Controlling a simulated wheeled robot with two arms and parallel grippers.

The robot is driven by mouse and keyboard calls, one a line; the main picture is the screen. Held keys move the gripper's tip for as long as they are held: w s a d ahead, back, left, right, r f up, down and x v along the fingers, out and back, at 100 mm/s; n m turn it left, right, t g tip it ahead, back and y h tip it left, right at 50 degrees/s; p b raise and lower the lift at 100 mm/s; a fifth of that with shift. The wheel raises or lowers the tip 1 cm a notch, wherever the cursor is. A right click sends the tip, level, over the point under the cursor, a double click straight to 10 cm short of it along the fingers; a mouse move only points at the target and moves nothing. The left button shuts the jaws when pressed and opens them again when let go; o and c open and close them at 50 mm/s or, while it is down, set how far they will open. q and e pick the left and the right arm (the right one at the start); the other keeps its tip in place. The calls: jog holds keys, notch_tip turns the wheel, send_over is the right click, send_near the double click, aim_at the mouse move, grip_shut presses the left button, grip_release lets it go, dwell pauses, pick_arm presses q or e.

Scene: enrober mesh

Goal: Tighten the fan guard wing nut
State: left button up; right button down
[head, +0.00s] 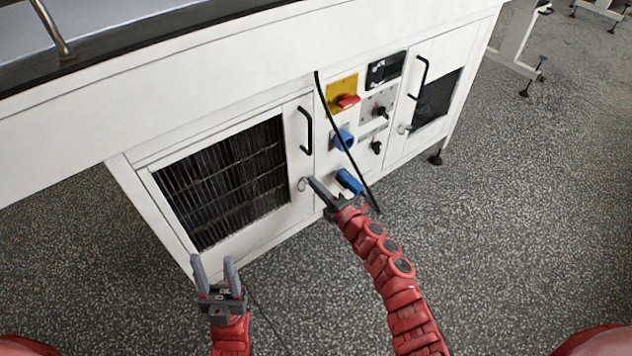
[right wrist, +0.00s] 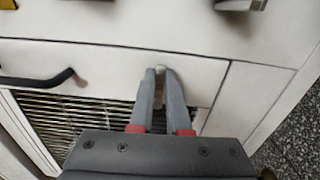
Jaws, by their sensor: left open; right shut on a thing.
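The fan guard (head: 222,182) is the dark louvred panel in the white cabinet's left door; part of it shows in the right wrist view (right wrist: 75,104). A small pale metal piece, apparently the wing nut (head: 302,184), sits at that door's right edge. My right gripper (head: 309,181) is at this piece. In the right wrist view, the gripper (right wrist: 160,76) is shut on the wing nut (right wrist: 160,70), whose body is mostly hidden between the fingers. My left gripper (head: 213,262) is open and empty, in front of the door's lower edge.
A black door handle (head: 306,130) stands above the nut. Right of it are a red switch (head: 347,101), blue sockets (head: 342,139) and a hanging black cable (head: 345,145). A similar small fastener (head: 403,129) is on the right door. The speckled floor is clear in front.

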jog(key=shift+f, duration=0.15)
dwell(0.4)
jog(key=c, duration=0.9)
grip_release()
jog(key=p+v, duration=0.3)
jog(key=v, duration=1.4)
jog(key=shift+s+d, duration=0.15)
